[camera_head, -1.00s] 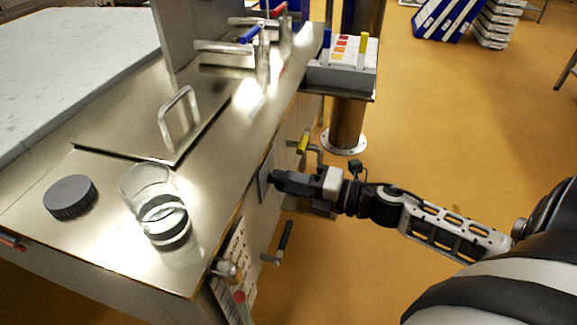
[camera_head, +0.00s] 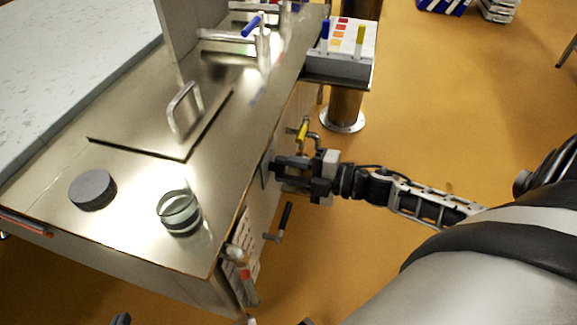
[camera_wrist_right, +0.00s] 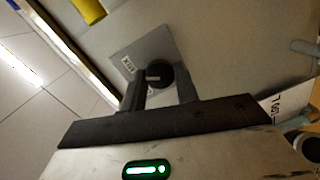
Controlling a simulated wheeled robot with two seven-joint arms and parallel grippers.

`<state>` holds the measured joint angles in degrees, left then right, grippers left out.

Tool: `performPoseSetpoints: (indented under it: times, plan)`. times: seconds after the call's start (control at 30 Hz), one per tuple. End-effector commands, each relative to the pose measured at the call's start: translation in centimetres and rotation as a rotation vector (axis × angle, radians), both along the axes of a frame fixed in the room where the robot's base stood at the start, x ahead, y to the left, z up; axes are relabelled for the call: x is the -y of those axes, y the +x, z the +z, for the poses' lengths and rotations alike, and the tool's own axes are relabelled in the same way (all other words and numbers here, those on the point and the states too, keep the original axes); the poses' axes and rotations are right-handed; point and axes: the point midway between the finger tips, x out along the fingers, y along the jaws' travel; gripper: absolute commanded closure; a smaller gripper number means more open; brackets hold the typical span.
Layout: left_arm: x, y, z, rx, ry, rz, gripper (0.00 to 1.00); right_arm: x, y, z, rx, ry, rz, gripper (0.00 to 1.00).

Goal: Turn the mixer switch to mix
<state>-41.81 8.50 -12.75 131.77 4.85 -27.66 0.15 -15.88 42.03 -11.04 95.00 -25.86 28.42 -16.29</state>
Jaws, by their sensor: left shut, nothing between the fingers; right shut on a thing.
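The mixer switch is a round black knob (camera_wrist_right: 160,74) with a pale line across it, on a grey square plate (camera_wrist_right: 137,52). Small lettering shows on the plate, too small to read surely. In the head view the plate (camera_head: 267,163) is on the side of the steel bench, and the knob is hidden by my fingers. My right gripper (camera_head: 280,173) reaches it from the right. In the wrist view its two dark fingers (camera_wrist_right: 160,88) are shut on the knob from both sides. My left gripper is not recognisable in either view.
The steel bench top (camera_head: 130,205) carries a dark round lid (camera_head: 92,189) and a glass vessel (camera_head: 180,212). A yellow-handled valve (camera_head: 302,131) and a black-handled lever (camera_head: 284,222) stick out beside my right gripper.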

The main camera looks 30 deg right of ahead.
Motion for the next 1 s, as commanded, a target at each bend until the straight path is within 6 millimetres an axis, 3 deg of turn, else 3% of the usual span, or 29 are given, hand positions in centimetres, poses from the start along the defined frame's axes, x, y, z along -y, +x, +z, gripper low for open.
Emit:
performPoseSetpoints:
  times: [0.3,0.33,0.4,0.83,1.0]
  plan:
    - [0.0,0.0,0.0,-0.001,-0.001,0.0,1.0,0.0,0.0,-0.1,-0.005,0.003,-0.001,0.92]
    - [0.0,0.0,0.0,-0.001,-0.001,0.0,1.0,0.0,0.0,-0.1,-0.005,0.003,-0.001,0.67]
    - [0.0,0.0,-0.1,-0.001,0.0,0.0,1.0,0.0,0.0,-0.1,-0.005,0.003,-0.001,0.48]
    - [0.0,0.1,0.0,0.002,0.0,0.0,1.0,0.0,-0.1,0.0,-0.003,0.002,0.0,0.48]
    - [0.0,0.1,0.2,0.002,-0.001,0.0,1.0,0.8,-1.2,0.0,-0.005,0.0,0.0,0.48]
